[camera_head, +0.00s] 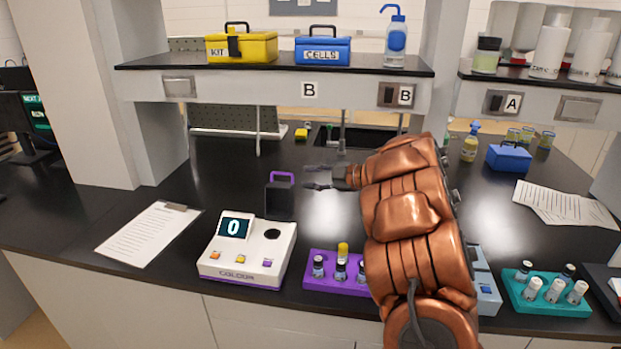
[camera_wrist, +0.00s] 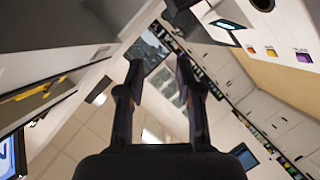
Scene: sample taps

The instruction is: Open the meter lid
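The white colour meter (camera_head: 248,262) stands on the black bench, its display reading 0. A round dark well (camera_head: 272,234) shows uncovered in its top. The dark lid with a purple handle (camera_head: 281,196) stands upright at the meter's back edge, above the well. My gripper (camera_head: 310,178) is just right of the lid, pointing left, with a small gap between them in the picture. In the wrist view my gripper (camera_wrist: 158,68) has its two fingers apart with nothing between them. The meter's coloured buttons show at the wrist view's upper right (camera_wrist: 270,50); the lid is not clear there.
A purple rack (camera_head: 325,284) with vials is right of the meter, partly behind my arm. A teal vial rack (camera_head: 545,296) stands farther right. A clipboard (camera_head: 150,235) lies left of the meter. A shelf (camera_head: 290,90) crosses above.

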